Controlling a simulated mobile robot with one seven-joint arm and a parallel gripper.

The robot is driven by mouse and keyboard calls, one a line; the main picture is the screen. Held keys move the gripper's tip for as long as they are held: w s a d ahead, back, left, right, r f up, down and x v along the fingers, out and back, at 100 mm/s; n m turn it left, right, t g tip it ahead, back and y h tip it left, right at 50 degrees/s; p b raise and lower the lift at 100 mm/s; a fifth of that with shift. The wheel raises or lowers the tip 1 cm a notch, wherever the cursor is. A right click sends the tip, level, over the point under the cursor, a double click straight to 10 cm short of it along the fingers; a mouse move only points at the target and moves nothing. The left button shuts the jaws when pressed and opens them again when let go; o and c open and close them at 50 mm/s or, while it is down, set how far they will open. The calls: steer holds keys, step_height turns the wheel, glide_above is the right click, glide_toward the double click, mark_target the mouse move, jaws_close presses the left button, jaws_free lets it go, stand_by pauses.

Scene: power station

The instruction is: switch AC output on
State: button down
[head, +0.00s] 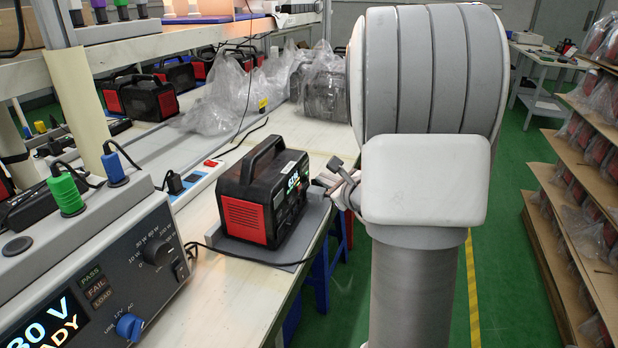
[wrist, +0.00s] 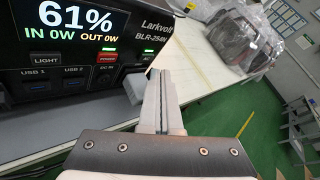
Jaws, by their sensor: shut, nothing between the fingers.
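The black and red power station (head: 262,205) stands upright on a grey fixture plate on the bench in the head view. In the wrist view its display (wrist: 68,22) reads 61%, IN 0W and OUT 0W. Below are a LIGHT button (wrist: 47,60) and a red POWER button (wrist: 107,58) with a green light above it. Another green light (wrist: 150,50) shows farther right; the control under it is partly hidden by my fingers. My gripper (wrist: 160,76) is shut and empty, its fingertips close to the panel's lower right. I cannot tell whether they touch.
A grey tester (head: 110,265) with knobs and a lit display stands at the front left. A white power strip (head: 198,183) lies behind the power station. Plastic-wrapped units (head: 318,85) stand farther back. Shelves (head: 575,210) line the right, with green floor between.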

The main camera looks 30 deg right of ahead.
steer(key=s+d, duration=0.4)
steer(key=shift+s+b, duration=0.25)
steer(key=shift+b, duration=0.2)
stand_by(0.7)
